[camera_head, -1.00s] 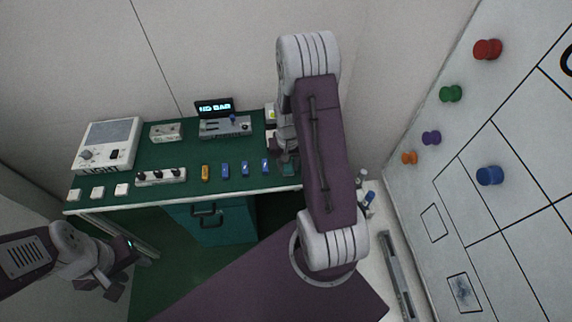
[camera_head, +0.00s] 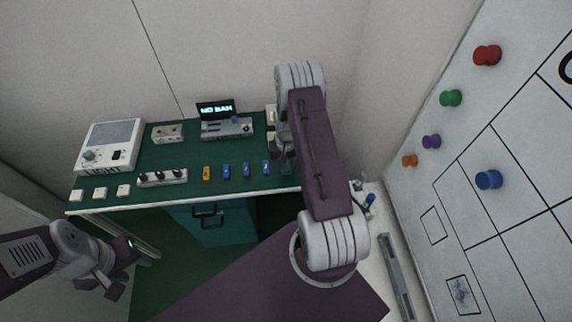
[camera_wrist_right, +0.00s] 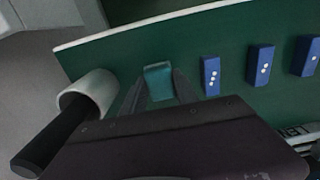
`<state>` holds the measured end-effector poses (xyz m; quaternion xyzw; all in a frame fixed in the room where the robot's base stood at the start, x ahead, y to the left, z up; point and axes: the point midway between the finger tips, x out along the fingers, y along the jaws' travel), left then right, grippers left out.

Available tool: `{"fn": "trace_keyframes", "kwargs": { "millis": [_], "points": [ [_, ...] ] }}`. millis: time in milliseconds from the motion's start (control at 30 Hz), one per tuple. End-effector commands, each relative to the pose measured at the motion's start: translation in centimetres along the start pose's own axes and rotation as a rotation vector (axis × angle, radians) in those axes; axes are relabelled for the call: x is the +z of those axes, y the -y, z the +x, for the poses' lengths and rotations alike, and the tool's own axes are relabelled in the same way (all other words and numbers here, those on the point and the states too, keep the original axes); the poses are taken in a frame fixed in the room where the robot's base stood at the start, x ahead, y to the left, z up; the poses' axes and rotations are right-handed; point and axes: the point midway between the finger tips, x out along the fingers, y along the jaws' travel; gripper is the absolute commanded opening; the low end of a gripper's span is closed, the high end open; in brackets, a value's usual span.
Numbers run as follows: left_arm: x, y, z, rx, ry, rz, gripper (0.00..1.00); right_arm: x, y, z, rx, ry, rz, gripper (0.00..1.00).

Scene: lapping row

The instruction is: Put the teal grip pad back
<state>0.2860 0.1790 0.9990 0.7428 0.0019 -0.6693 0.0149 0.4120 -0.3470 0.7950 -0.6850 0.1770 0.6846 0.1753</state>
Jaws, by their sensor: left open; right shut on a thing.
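The teal grip pad (camera_wrist_right: 158,82) is between the two fingers of my right gripper (camera_wrist_right: 159,88) in the right wrist view, above the green bench top (camera_wrist_right: 130,62). Whether the pad touches the bench I cannot tell. In the head view my right gripper (camera_head: 284,166) is at the right end of the bench (camera_head: 190,148), partly hidden by its own arm. It is shut on the pad. My left gripper (camera_head: 118,280) is open and empty, low at the left, off the bench's front edge.
Blue blocks with white dots (camera_wrist_right: 210,75) stand beside the pad. A white cup with a dark rod (camera_wrist_right: 95,92) is at the left in the wrist view. An orange block (camera_head: 206,173), a knob strip (camera_head: 162,178) and a display (camera_head: 216,110) are on the bench.

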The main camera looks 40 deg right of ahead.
Motion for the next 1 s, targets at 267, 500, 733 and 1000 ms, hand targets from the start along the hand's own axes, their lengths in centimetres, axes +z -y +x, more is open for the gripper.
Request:
{"fn": "trace_keyframes", "kwargs": {
  "millis": [267,500,733,1000],
  "points": [
    [0.0,0.0,0.2,0.000,0.000,0.000,0.44,0.0,0.0,0.2,0.000,0.000,0.000,0.57],
    [0.0,0.0,-0.2,0.000,0.000,0.000,0.44,0.0,0.0,-0.3,0.000,0.000,0.000,0.57],
    [0.0,0.0,0.2,0.000,0.000,0.000,0.44,-0.2,0.0,-4.2,-0.001,-0.007,0.000,0.57],
    [0.1,0.0,0.5,0.000,0.000,0.000,0.44,-0.1,0.0,-10.5,0.000,-0.004,0.000,0.57]
  ]
}}
